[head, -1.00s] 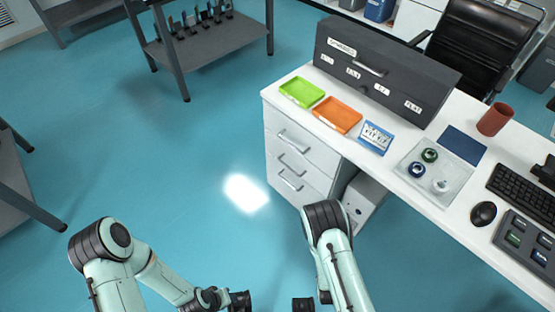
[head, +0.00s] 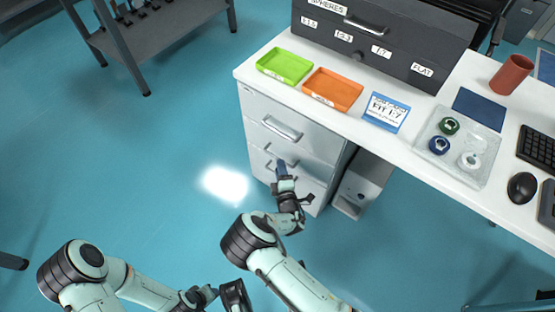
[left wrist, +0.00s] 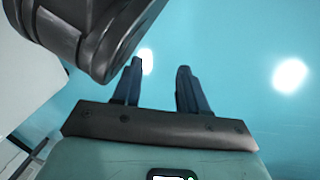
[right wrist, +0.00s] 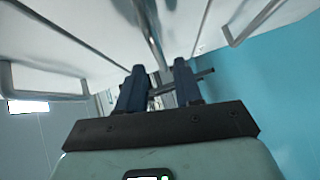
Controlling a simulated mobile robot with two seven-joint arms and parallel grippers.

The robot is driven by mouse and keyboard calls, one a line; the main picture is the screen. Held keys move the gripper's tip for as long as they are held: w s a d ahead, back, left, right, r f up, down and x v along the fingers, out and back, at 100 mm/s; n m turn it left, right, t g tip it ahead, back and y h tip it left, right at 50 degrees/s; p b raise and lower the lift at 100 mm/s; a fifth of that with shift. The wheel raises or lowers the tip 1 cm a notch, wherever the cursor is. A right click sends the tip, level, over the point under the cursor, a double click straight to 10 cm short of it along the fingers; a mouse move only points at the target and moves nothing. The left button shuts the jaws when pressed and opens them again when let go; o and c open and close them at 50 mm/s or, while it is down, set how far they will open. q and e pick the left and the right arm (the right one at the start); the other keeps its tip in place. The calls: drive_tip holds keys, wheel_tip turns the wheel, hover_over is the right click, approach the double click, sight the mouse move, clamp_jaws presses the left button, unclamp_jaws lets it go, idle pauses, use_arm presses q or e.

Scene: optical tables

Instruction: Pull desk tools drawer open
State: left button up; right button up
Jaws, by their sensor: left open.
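The white drawer unit (head: 300,135) stands under the left end of the desk, with a top handle (head: 282,128), a middle handle (head: 281,155) and a lower handle partly hidden by my right gripper. All its drawers look closed. No label shows which is the tools drawer. My right gripper (head: 281,165) is at the front of the unit by the middle and lower handles. In the right wrist view its fingers (right wrist: 160,78) are apart, and a handle bar (right wrist: 152,35) runs towards the gap between them. Contact cannot be told. My left gripper (left wrist: 160,78) is open and empty above the floor.
On the desk (head: 385,140) are a green tray (head: 285,66), an orange tray (head: 332,89), a kit card (head: 386,112) and a dark cabinet (head: 390,35). A white box (head: 360,187) stands right of the drawers.

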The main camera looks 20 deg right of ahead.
sight(278, 158)
drive_tip(key=w, duration=0.1)
drive_tip(key=w+b, duration=0.1)
drive_tip(key=w, duration=0.3)
drive_tip(key=shift+w+d+f, duration=0.1)
drive_tip(key=shift+d+f, duration=0.2)
drive_tip(key=shift+f, duration=0.1)
use_arm(q)
drive_tip(key=shift+g, duration=0.6)
drive_tip(key=s+f, duration=0.1)
drive_tip(key=s, duration=0.1)
drive_tip(key=s+f, duration=0.1)
drive_tip(key=shift+s+a+f, duration=0.25)
drive_tip(key=shift+f, duration=0.05)
use_arm(e)
clamp_jaws()
